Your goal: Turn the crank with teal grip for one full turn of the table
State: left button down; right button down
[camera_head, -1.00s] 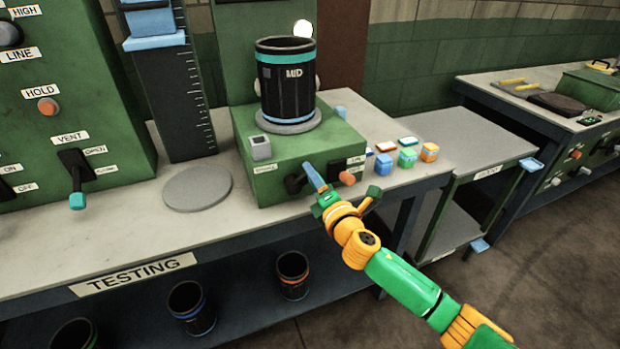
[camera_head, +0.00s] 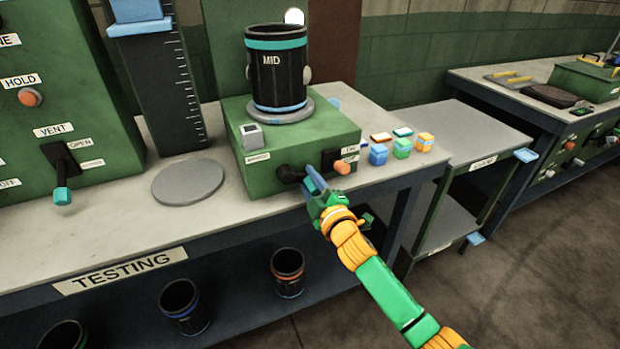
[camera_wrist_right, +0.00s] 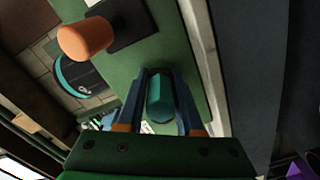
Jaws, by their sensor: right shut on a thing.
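The crank (camera_head: 290,174) is a black arm on the front of a green box (camera_head: 222,183). Its teal grip (camera_wrist_right: 160,97) shows in the right wrist view between my right gripper's two fingers. My right gripper (camera_head: 313,180) is shut on the grip; in the head view its fingers and hand hide the grip. On the box, a round grey turntable (camera_head: 290,114) carries an upright black sleeve (camera_head: 278,80) with a teal upper band, a blue lower band and a MID label facing front, slightly left. My left gripper is out of view.
An orange knob (camera_head: 342,168) on a black plate sits just right of the crank; it also shows in the right wrist view (camera_wrist_right: 86,38). Several small coloured blocks (camera_head: 402,148) stand right of the box. A grey disc (camera_head: 188,183) lies left of it.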

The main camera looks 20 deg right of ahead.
jog(key=shift+a+f+m, duration=0.15)
jog(key=shift+f+m, duration=0.05)
jog(key=shift+m, duration=0.5)
jog(key=shift+a+f+m, duration=0.15)
jog(key=shift+f+m, duration=0.05)
jog(key=shift+m, duration=0.5)
jog(key=c, duration=0.6)
grip_release()
jog(key=shift+f, duration=0.1)
jog(key=shift+o, duration=0.2)
jog(key=shift+s, duration=0.1)
jog(key=s, duration=0.7)
jog(key=shift+d, duration=0.1)
